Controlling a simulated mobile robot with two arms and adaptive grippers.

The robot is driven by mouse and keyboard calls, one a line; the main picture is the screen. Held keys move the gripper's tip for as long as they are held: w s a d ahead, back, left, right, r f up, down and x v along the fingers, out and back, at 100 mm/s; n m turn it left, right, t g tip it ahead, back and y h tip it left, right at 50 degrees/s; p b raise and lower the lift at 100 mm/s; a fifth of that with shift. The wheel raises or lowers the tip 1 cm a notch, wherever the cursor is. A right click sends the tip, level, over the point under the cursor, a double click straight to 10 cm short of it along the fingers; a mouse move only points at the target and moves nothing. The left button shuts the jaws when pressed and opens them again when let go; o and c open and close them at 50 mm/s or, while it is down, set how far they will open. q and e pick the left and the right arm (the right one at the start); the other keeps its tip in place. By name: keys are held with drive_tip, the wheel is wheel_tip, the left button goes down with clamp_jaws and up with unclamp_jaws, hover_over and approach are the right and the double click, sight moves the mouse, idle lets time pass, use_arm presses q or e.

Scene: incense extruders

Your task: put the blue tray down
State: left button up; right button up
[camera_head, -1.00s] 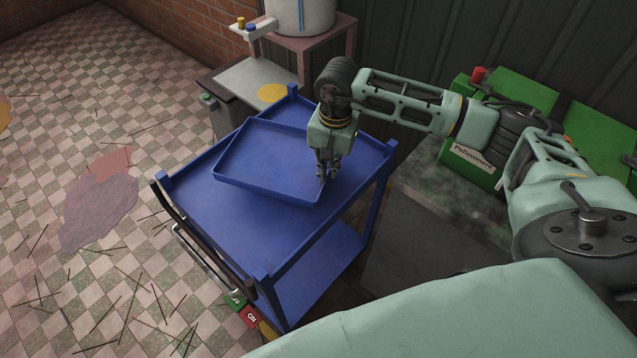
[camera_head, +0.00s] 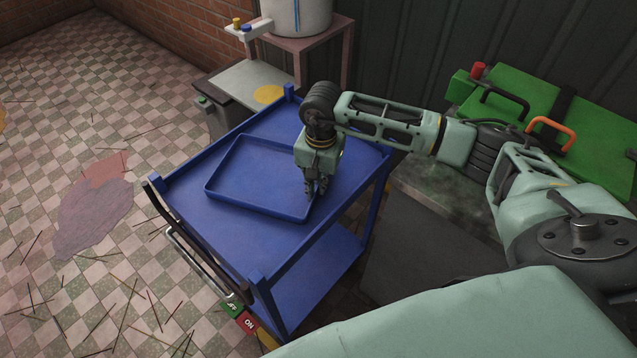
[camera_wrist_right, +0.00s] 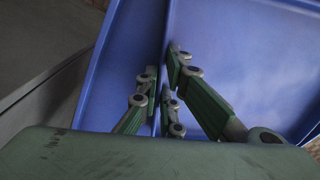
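The blue tray (camera_head: 250,183) is a shallow rectangular tray, empty, low over the top of the blue cart (camera_head: 205,235). It looks nearly level; whether its whole base touches the cart top is hard to tell. My right gripper (camera_head: 315,190) points down at the tray's right rim. In the right wrist view the fingers (camera_wrist_right: 162,75) lie on both sides of the tray's rim (camera_wrist_right: 168,30), close against it, and look shut on it. My left gripper is not in view.
The cart has a raised edge, corner posts and a dark handle (camera_head: 190,240) at left. A side table with a white pot (camera_head: 297,15) stands behind. Green cases (camera_head: 510,95) are at right. Thin sticks litter the open tiled floor at left.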

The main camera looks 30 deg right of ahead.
drive_tip(key=o, duration=0.3)
drive_tip(key=shift+r, duration=0.15)
wheel_tip(320, 180, up, 12)
drive_tip(key=shift+s+d+r+b, duration=0.1)
drive_tip(key=shift+b, duration=0.65)
